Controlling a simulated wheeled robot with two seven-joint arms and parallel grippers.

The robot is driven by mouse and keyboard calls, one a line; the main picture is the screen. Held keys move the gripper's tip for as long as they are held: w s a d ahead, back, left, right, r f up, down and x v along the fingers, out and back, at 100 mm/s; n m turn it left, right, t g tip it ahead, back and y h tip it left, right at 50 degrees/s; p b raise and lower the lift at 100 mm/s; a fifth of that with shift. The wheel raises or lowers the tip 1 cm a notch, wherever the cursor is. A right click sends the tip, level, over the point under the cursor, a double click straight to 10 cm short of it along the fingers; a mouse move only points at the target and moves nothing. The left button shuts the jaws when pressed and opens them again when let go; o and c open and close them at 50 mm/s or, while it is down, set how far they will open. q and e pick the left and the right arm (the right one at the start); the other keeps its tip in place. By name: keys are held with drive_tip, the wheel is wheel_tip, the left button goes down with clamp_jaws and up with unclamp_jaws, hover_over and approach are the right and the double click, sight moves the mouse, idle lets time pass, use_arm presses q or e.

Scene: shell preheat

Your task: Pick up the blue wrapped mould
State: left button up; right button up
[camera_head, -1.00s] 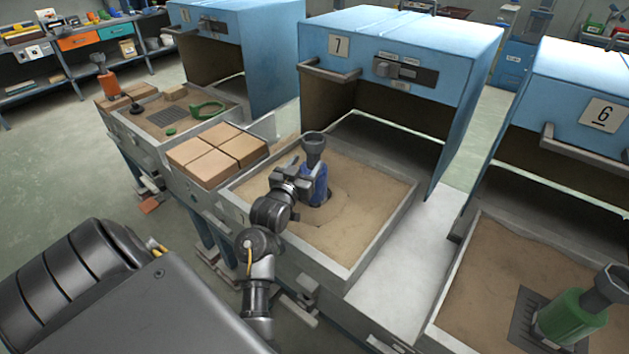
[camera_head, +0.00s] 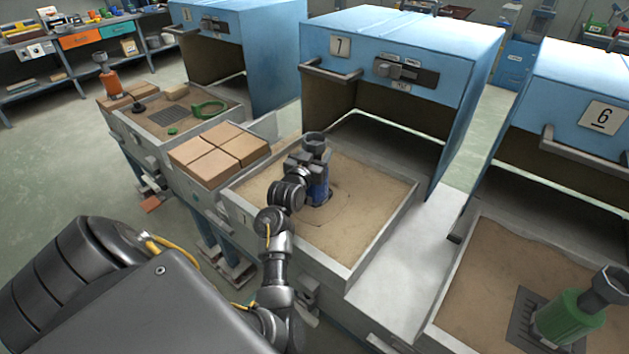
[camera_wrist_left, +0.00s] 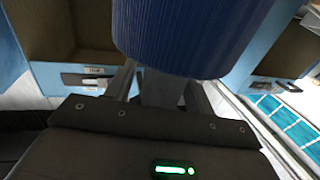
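The blue wrapped mould (camera_head: 319,188) stands upright in the sand bed in front of the oven marked 7. It has a blue body and a dark grey funnel top (camera_head: 314,141). In the left wrist view the blue ribbed body (camera_wrist_left: 190,35) fills the upper middle, with a grey neck (camera_wrist_left: 160,88) below it. My left gripper (camera_head: 309,163) is at the mould's upper part, just under the funnel. In the left wrist view its fingers (camera_wrist_left: 162,90) stand apart on either side of the grey neck. Any contact is hard to see. My right gripper is out of view.
The sand tray has a raised grey rim (camera_head: 384,250). The blue oven 7 (camera_head: 400,55) stands open behind it. Tan bricks (camera_head: 220,150) lie to the left. Sand around the mould is clear.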

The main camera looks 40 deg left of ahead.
use_arm(q)
clamp_jaws()
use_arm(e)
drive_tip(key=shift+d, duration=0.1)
use_arm(q)
drive_tip(key=shift+r, duration=0.15)
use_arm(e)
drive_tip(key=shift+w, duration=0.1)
